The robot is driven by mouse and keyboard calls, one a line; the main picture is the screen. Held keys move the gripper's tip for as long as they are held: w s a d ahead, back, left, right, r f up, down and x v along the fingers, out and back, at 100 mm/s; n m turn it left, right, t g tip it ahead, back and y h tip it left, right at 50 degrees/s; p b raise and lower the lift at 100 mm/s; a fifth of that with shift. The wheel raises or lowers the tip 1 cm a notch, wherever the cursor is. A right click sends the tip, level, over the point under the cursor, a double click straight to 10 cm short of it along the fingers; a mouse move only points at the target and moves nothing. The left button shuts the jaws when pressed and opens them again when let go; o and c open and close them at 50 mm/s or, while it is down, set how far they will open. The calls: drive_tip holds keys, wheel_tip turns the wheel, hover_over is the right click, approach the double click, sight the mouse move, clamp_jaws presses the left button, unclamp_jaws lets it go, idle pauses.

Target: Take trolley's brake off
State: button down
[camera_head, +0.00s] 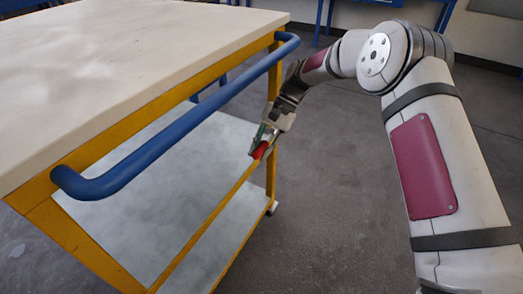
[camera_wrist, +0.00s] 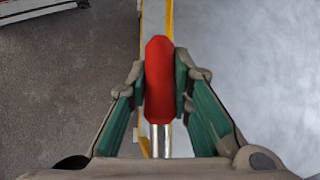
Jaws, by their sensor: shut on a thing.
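The trolley has a pale top (camera_head: 130,50), a yellow frame (camera_head: 270,150) and a blue push handle (camera_head: 190,122) along its near side. A red brake grip (camera_head: 261,150) shows beside the trolley's yellow frame, below the handle. In the wrist view the red brake grip (camera_wrist: 158,80) stands on a metal rod (camera_wrist: 160,140). My gripper (camera_head: 264,143) is at the red grip; in the wrist view its green-padded fingers (camera_wrist: 158,88) are closed on both sides of it. The rod's lower end is hidden by my gripper's body.
The trolley's lower shelf (camera_head: 170,180) lies left of my gripper. The grey floor (camera_head: 335,200) to the right of the trolley is clear. Blue-legged furniture (camera_head: 322,22) stands at the back.

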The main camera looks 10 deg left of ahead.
drive_tip(key=shift+r, duration=0.25)
drive_tip(key=shift+g, duration=0.3)
drive_tip(key=c, duration=1.4)
unclamp_jaws()
drive_tip(key=v, duration=1.2)
drive_tip(key=shift+d, duration=0.15)
drive_tip(key=shift+w, duration=0.1)
